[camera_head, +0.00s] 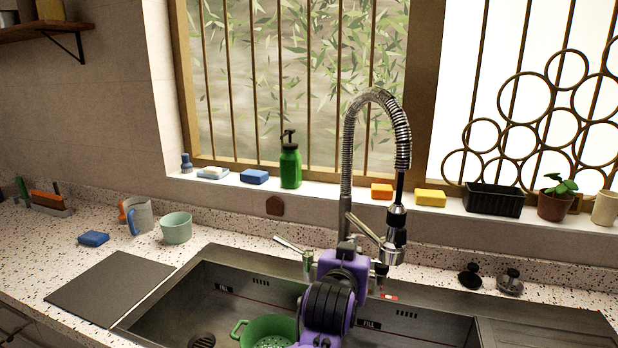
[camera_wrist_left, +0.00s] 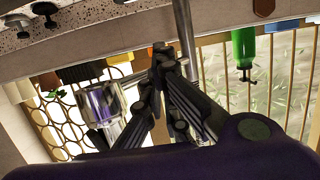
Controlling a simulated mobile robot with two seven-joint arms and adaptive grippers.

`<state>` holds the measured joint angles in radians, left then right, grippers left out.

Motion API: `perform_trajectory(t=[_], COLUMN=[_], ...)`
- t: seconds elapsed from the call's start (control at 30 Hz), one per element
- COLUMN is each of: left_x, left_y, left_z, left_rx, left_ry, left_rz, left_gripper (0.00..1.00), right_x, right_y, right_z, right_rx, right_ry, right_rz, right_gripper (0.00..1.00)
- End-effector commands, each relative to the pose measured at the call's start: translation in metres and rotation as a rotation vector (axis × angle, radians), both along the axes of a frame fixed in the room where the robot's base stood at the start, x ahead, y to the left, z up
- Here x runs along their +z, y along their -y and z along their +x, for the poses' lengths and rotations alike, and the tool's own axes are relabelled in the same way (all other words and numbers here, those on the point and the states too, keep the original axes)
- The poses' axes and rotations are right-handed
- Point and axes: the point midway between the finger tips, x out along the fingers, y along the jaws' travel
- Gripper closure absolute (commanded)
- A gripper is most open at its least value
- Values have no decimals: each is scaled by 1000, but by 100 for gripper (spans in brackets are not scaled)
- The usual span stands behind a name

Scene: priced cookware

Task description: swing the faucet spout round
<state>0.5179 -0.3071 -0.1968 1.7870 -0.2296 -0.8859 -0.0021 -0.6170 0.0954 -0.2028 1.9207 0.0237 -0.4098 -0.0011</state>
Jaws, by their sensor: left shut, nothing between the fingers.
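The faucet (camera_head: 347,160) stands behind the sink, with a tall coiled spring spout that arches over to the right. Its black and chrome spray head (camera_head: 396,232) hangs at the right end. My left gripper (camera_head: 347,246) is low in front of the faucet, shut and empty, its purple wrist hiding the faucet's lower part. In the left wrist view, which is upside down, the shut fingertips (camera_wrist_left: 163,52) are between the chrome faucet column (camera_wrist_left: 184,38) and the shiny spray head (camera_wrist_left: 100,104). I cannot tell if they touch the column. My right gripper is not in view.
The steel sink (camera_head: 235,285) holds a green colander (camera_head: 268,330). A green soap bottle (camera_head: 290,165) and sponges stand on the windowsill. A chrome lever (camera_head: 290,244) sticks out left of my wrist. A dark board (camera_head: 108,287) lies on the left counter.

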Motion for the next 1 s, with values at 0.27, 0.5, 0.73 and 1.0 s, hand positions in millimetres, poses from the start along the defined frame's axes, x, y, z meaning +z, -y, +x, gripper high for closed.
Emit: perform_trajectory(t=[0.27,0.5,0.73,1.0], left_x=[9,16,19,20], left_y=[-10,-19,-22,-22], left_z=[-32,-58,-70,-70], left_rx=[0,1,0,0], left_ry=[1,2,1,1], left_rz=[-1,0,1,1], left_gripper=[100,100,100,100], right_x=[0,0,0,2], right_y=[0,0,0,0], right_z=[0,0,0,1], right_rx=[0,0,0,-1], right_ry=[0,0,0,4], right_rz=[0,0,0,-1], right_gripper=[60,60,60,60])
